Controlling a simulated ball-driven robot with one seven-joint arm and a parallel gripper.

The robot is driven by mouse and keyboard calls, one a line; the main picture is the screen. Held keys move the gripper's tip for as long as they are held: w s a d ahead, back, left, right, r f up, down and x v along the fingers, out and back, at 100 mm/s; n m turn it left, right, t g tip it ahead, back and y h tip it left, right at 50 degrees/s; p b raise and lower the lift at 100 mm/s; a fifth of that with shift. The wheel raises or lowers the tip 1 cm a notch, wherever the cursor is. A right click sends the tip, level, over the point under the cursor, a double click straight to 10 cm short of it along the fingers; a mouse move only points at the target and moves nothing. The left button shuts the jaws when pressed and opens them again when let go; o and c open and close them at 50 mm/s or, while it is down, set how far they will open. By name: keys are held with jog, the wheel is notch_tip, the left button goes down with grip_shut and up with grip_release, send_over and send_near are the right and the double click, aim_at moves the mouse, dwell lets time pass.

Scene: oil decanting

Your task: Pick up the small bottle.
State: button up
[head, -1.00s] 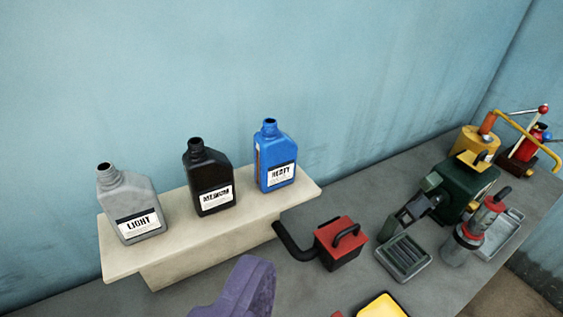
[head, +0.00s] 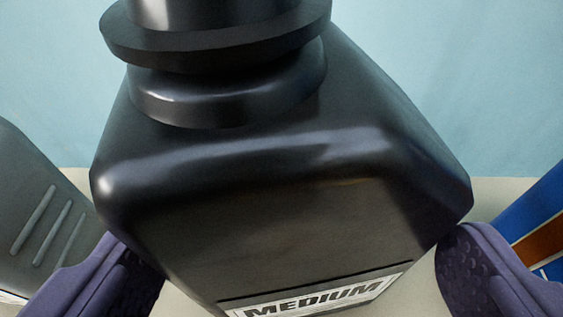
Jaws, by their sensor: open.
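A black bottle (head: 270,220) with a white label reading MEDIUM fills the middle of the head view, close to the camera and upright. Its neck is at the top, and its lower part is cut off by the frame. My gripper (head: 300,275) is open, with one purple finger to the left of the bottle and one to the right. The fingers are beside its body; a small gap shows at the right finger, and I cannot tell whether the left one touches.
A grey bottle (head: 35,215) stands close on the left, behind the left finger. A blue bottle (head: 540,215) stands close on the right. The pale shelf (head: 505,195) shows behind them, with a light blue wall (head: 470,70) beyond.

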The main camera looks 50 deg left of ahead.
jog(key=shift+w+a+f, duration=0.15)
jog(key=shift+a+f, duration=0.05)
jog(key=shift+a, duration=0.2)
jog(key=shift+w+a+f, duration=0.15)
jog(key=shift+a, duration=0.2)
jog(key=shift+w+r, duration=0.1)
jog(key=c, duration=1.3)
jog(key=shift+r, duration=0.1)
